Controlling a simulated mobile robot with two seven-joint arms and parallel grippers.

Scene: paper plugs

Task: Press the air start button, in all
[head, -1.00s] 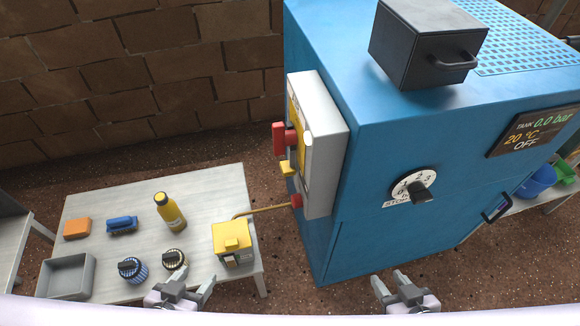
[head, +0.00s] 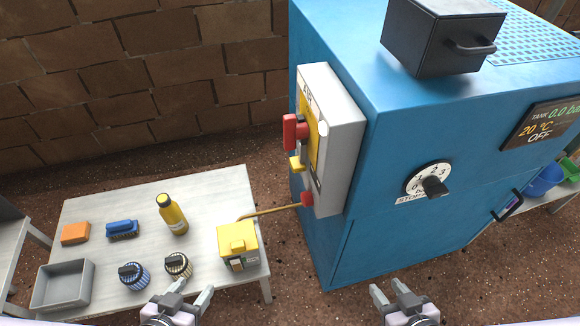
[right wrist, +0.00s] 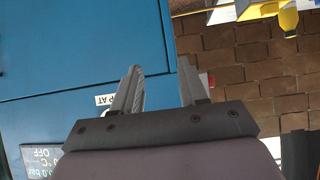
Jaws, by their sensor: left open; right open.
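A grey control box (head: 345,150) with a yellow face sits on the left side of the blue cabinet (head: 400,130). It bears a red handle (head: 291,132), a white round knob (head: 323,128), a yellow lever (head: 296,162) and a red part (head: 307,199) low down. Its face is seen edge-on, so I cannot tell which part is the air start button. My left gripper (head: 193,292) is open and empty in front of the table. My right gripper (head: 389,290) is open and empty below the cabinet front; it also shows open in the right wrist view (right wrist: 160,75).
The table (head: 100,213) at left holds a yellow box (head: 238,238) joined by a cord to the control box, a yellow bottle (head: 172,215), a grey tray (head: 42,303), a blue brush (head: 122,230) and other items. A dial (head: 433,186) and display (head: 545,125) are on the cabinet front.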

